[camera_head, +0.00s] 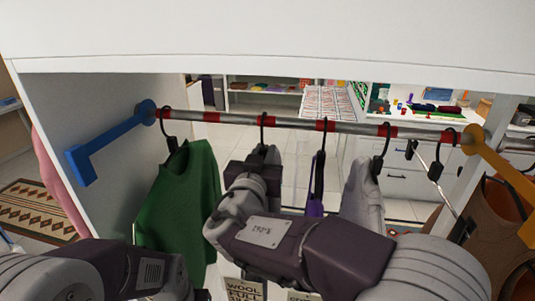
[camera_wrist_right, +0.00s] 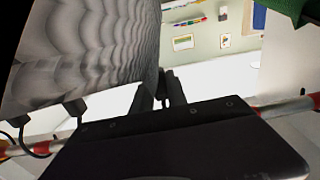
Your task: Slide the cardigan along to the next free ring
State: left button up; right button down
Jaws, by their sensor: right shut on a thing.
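My right gripper (camera_head: 258,158) is shut on the upper part of a black hanger (camera_head: 263,128), just below the rail. That hanger's hook sits at a red ring (camera_head: 267,121) near the rail's middle. Its garment is mostly hidden behind my arm, so I cannot tell if it is the cardigan. The red ring to its left (camera_head: 211,117) has no hook on it. In the right wrist view the fingers (camera_wrist_right: 160,88) are close together beside grey ribbed cloth (camera_wrist_right: 85,50). Of the left arm only links show; its gripper is out of frame.
A green garment (camera_head: 178,200) hangs to the left, beside a blue bracket (camera_head: 110,140). Purple (camera_head: 316,185), pale grey (camera_head: 366,195) and brown (camera_head: 495,235) garments hang to the right. Labelled boxes (camera_head: 243,288) stand below. The rail (camera_head: 235,119) between green garment and gripper is clear.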

jog(key=w+a, duration=0.2)
jog(key=a, duration=0.9)
jog(key=shift+p, duration=0.3)
jog(key=c, duration=1.2)
grip_release()
jog(key=shift+o, duration=0.2)
jog(key=shift+f, duration=0.1)
